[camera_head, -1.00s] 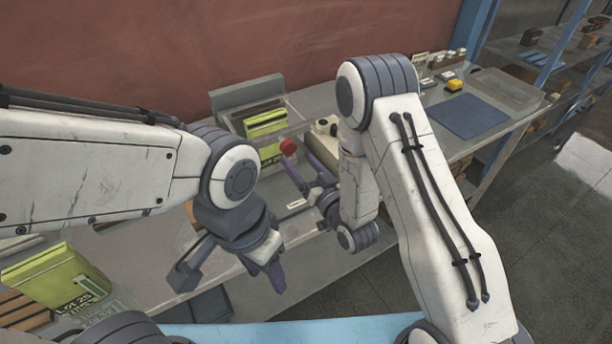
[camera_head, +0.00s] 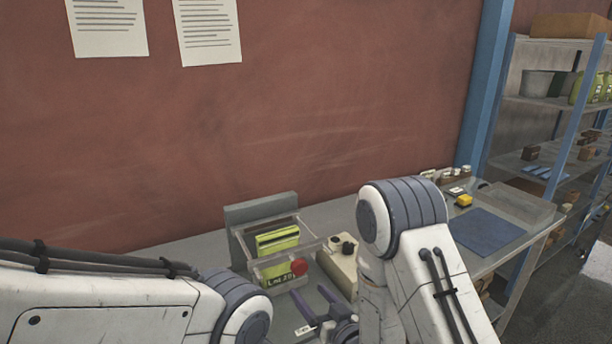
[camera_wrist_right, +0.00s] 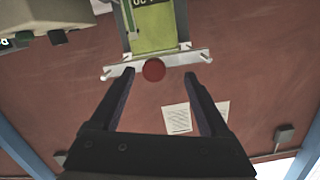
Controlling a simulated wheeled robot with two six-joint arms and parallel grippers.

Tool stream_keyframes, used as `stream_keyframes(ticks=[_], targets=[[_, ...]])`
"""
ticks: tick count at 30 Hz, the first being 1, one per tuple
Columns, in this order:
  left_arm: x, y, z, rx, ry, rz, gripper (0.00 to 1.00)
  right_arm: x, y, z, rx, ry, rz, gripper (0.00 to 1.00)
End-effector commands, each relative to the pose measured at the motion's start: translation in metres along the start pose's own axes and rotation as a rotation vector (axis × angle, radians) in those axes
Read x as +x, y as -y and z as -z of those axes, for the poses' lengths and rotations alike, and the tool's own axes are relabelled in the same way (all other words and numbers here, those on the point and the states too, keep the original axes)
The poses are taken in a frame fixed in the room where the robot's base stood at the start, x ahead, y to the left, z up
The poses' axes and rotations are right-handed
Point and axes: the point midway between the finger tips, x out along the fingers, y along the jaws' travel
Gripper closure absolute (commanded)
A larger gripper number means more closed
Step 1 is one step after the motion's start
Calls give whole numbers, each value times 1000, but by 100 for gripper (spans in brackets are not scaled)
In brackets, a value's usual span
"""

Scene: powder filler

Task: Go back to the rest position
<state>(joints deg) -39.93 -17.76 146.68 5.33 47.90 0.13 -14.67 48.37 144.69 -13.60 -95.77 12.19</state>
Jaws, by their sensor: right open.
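My right gripper (camera_head: 328,312) is low in the head view, just in front of the filler on the bench. In the right wrist view the right gripper (camera_wrist_right: 159,74) is open, its two dark fingers spread. The filler's red knob (camera_head: 299,267) is on the front of a clear-walled bin (camera_head: 312,246) holding a green packet (camera_head: 277,240). The knob (camera_wrist_right: 153,69) appears between the fingertips in the wrist view, but seems to lie beyond them, not gripped. My left arm enters at lower left; its gripper is outside the frame.
A beige unit (camera_head: 340,262) with dark knobs stands beside the bin. A blue mat (camera_head: 485,231), a yellow item (camera_head: 464,201) and a grey tray (camera_head: 517,204) are on the bench at right. Shelving (camera_head: 550,105) stands at far right. Papers (camera_head: 207,30) hang on the red wall.

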Motion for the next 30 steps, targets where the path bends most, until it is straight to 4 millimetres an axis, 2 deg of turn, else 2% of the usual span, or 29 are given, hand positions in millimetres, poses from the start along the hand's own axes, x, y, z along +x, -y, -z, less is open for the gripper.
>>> stream_keyframes(ticks=[3,7,11,14,20,27,30], targets=[[4,0,0,0,0,0,50,7,15,-4,-60,141,-13,20],[7,0,0,0,0,0,50,1,28,-12,-119,321,-41,20],[10,1,-1,1,0,0,50,-18,40,-18,-166,499,-68,20],[12,1,-1,1,0,0,50,-41,51,-21,-193,637,-83,20],[17,1,-1,1,0,0,50,-108,74,-23,-232,916,-94,20],[22,2,-1,1,0,0,50,-209,100,-20,-263,1233,-56,20],[23,2,-1,1,0,0,50,-241,106,-17,-272,1325,-38,20]])
